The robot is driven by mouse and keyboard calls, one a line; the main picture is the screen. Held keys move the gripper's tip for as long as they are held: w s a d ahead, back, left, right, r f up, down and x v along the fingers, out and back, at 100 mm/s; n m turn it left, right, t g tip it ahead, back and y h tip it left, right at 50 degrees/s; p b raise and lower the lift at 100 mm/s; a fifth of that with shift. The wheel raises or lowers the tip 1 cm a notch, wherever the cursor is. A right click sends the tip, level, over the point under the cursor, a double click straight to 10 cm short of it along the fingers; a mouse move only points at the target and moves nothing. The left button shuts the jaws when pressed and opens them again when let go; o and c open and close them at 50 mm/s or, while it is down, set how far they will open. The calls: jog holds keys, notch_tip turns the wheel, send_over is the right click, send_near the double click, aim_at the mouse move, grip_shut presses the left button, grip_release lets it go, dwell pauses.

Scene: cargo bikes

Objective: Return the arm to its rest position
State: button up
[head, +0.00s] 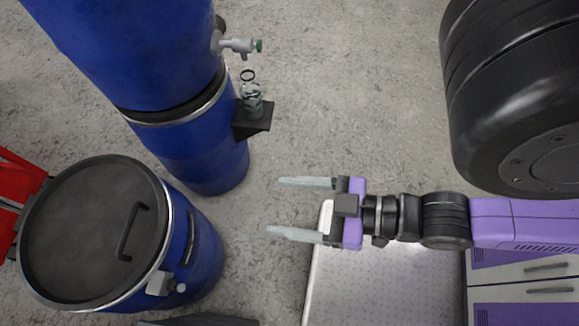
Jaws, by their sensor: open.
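My gripper (277,207) is in the middle of the head view, at the end of my purple and black arm, which reaches in from the right. Its two pale fingers point left and stand apart, with nothing between them. The gripper is over the grey floor, beside the left edge of a pale metal plate. It is apart from the blue barrels to its left.
Stacked blue barrels (190,140) stand at the upper left, with a tap (238,46) and a small black shelf (252,122) holding a clear jar. A black-lidded blue barrel (95,230) stands lower left. A large black tyre (500,90) fills the upper right. Floor between is clear.

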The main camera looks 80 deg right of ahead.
notch_tip(320, 180, up, 9)
jog(key=p, duration=0.9)
jog(key=shift+r, duration=0.15)
dwell(1.7)
